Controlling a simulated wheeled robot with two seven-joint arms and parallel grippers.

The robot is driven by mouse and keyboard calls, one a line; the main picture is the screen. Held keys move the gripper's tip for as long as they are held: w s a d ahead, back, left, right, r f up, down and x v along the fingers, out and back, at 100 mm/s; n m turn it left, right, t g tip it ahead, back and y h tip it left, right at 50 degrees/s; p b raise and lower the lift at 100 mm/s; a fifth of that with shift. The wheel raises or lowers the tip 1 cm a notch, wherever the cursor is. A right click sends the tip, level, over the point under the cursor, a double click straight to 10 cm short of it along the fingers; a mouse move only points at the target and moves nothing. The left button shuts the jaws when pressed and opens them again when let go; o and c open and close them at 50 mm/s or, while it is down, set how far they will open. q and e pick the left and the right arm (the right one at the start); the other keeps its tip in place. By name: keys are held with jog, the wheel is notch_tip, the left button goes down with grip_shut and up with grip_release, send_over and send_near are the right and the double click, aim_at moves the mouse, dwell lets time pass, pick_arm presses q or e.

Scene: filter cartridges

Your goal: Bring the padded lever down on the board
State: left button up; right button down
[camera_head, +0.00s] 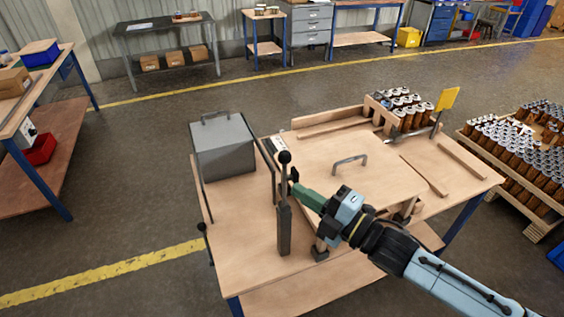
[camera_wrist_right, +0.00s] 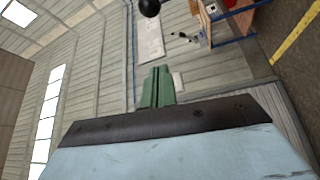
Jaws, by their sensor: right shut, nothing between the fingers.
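A dark lever (camera_head: 284,180) with a round black knob stands upright at the front left edge of the wooden board (camera_head: 320,155); a grey post (camera_head: 284,230) shows below it. I cannot make out its pad. The board lies flat on the table and has a grey handle (camera_head: 349,160). My right gripper (camera_head: 293,185) has green fingers, shut and empty, just right of the lever below the knob; I cannot tell whether they touch. My left gripper is not in view.
A grey box (camera_head: 224,150) stands on the table (camera_head: 240,245) at the left. Cartridges (camera_head: 405,105) stand in a wooden holder at the back, near a yellow plate (camera_head: 447,98) on a rod. A crate (camera_head: 535,215) of cartridges is at the right. The front left tabletop is clear.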

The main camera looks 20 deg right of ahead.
jog(key=w+a+p, duration=0.1)
jog(key=w+p, duration=0.2)
jog(key=w, duration=0.6)
jog(key=shift+w+a, duration=0.2)
jog(key=shift+w, duration=0.05)
dwell(0.3)
